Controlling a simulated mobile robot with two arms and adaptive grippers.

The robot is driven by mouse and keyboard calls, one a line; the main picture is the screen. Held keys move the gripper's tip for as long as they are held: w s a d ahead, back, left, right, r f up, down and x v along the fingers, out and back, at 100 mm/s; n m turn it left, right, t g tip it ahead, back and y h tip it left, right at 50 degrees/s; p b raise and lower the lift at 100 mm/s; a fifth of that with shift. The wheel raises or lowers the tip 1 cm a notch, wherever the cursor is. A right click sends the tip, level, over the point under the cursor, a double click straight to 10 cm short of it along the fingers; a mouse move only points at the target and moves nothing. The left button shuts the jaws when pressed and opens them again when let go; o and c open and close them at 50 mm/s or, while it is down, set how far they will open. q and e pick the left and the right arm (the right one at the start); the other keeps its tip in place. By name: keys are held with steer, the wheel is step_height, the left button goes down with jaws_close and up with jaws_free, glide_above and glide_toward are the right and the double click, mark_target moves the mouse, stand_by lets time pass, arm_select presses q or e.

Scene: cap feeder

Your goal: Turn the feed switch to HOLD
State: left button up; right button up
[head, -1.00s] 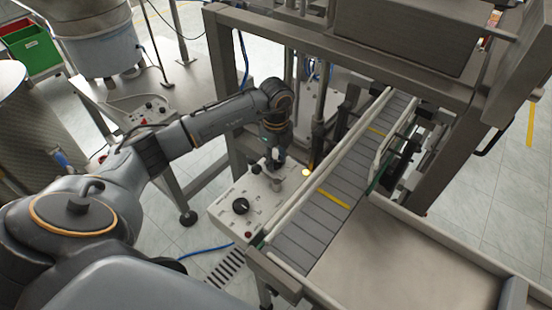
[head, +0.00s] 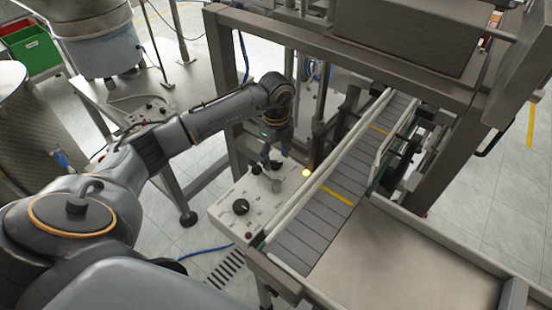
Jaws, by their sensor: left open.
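A pale control panel (head: 222,212) stands beside the conveyor's near end. It carries a large black knob (head: 241,207), a smaller dark knob (head: 256,169), a grey upright part (head: 277,186) and a lit amber lamp (head: 307,172). Labels are too small to read, so I cannot tell which control is the feed switch or how it is set. My left gripper (head: 274,160) points down over the panel's far part, open, with its fingers close to the small controls there. I cannot tell whether it touches any. My right gripper is not in view.
The slatted conveyor (head: 318,218) with yellow marks runs right of the panel, inside a grey frame (head: 222,60). A flat tray (head: 400,260) lies at the lower right. Another small control box (head: 150,110) stands on the table behind my left arm.

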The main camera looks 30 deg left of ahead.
mark_target(276, 162)
arm_select(q)
step_height(276, 162, up, 11)
steer(key=shift+f, duration=0.2)
stand_by(0.6)
